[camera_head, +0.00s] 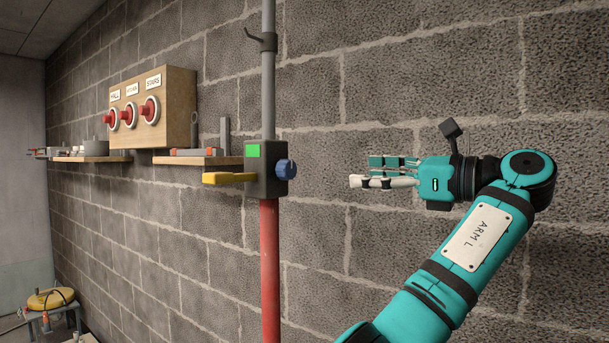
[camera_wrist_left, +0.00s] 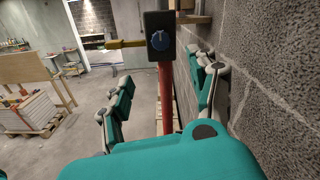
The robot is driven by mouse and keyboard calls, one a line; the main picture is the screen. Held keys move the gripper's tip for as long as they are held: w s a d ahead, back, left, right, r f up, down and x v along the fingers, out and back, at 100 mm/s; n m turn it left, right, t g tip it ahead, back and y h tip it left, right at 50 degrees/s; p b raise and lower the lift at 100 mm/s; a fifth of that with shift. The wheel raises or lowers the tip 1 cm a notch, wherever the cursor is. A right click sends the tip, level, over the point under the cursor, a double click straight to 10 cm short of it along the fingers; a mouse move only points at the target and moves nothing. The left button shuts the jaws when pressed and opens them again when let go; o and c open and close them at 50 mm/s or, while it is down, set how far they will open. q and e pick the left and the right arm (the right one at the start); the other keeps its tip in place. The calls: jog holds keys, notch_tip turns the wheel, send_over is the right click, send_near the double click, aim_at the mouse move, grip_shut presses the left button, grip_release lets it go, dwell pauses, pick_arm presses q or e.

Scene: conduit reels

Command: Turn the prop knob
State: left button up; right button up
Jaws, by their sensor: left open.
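The blue prop knob (camera_head: 286,169) sits on the side of a dark box (camera_head: 263,182) with a green patch, on a vertical prop that is grey above and red below. A yellow lever (camera_head: 228,178) sticks out from the box to the left. My left gripper (camera_head: 367,172) is open and empty, to the right of the knob and apart from it, fingers pointing left toward it. In the left wrist view the knob (camera_wrist_left: 159,41) faces me, above and between my spread fingers (camera_wrist_left: 163,75). My right gripper is in neither view.
The block wall (camera_head: 480,80) runs close along my left gripper. Shelves (camera_head: 195,159) and a wooden box with red buttons (camera_head: 152,105) are mounted beyond the prop. A hook (camera_head: 262,40) sits higher on the pole. The wrist view shows open floor (camera_wrist_left: 100,85) left of the prop.

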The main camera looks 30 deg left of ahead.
pick_arm(q)
send_near(292, 172)
jog(key=a+p, duration=0.1)
jog(key=a, duration=0.2)
jog(key=a+p, duration=0.1)
jog(key=a, duration=0.3)
jog(key=w+a+p, duration=0.1)
jog(key=a, duration=0.2)
jog(key=shift+a+r, duration=0.1)
jog(key=shift+a, duration=0.1)
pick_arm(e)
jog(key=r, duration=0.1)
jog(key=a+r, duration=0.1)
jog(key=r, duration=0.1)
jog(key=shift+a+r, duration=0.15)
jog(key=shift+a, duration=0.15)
pick_arm(q)
jog(key=c, duration=1.2)
jog(key=shift+o, duration=0.2)
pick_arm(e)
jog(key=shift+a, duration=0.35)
